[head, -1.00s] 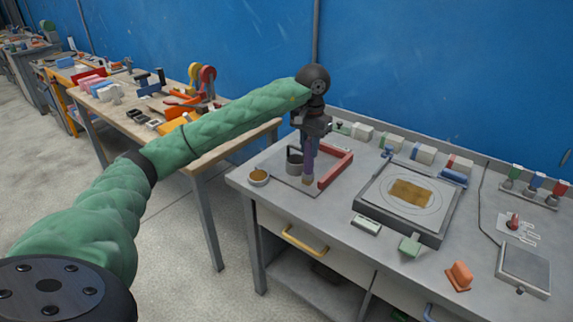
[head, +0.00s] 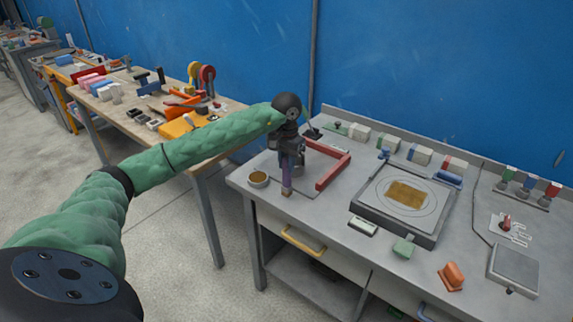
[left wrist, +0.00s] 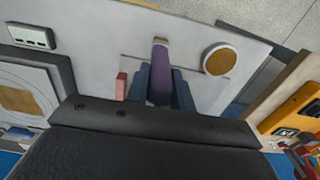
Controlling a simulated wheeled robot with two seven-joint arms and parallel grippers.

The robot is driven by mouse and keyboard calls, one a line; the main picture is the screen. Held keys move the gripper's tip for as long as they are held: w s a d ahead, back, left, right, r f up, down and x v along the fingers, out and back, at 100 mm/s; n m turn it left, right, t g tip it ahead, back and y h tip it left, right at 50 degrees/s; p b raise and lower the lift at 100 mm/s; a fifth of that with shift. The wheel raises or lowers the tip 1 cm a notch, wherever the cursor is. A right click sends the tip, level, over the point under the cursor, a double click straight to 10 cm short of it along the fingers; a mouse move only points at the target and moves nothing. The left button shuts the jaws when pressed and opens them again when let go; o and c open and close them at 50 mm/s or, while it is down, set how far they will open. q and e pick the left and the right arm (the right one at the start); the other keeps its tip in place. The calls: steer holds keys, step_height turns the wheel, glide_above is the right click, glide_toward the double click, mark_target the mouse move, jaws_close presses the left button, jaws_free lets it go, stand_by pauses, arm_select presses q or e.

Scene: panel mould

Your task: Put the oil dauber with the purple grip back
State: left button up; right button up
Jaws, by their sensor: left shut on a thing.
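My left gripper (head: 288,160) is shut on the oil dauber with the purple grip (head: 286,178). The dauber hangs roughly upright with its tan tip down, near the bench's front edge; I cannot tell whether the tip touches anything. In the left wrist view the purple dauber (left wrist: 160,80) sits between the two fingers of my left gripper (left wrist: 161,92). My right gripper is out of view.
A red L-shaped rail (head: 333,171) stands right of the dauber. A wooden table (head: 205,155) stands left across a gap.

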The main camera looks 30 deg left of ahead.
arm_select(q)
steer(key=shift+f, duration=0.75)
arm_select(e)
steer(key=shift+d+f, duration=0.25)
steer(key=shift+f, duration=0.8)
arm_select(q)
steer(key=shift+f, duration=0.15)
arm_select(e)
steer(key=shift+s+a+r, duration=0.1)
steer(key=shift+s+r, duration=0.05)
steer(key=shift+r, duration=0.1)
arm_select(q)
steer(key=o, duration=0.7)
steer(key=shift+o, duration=1.4)
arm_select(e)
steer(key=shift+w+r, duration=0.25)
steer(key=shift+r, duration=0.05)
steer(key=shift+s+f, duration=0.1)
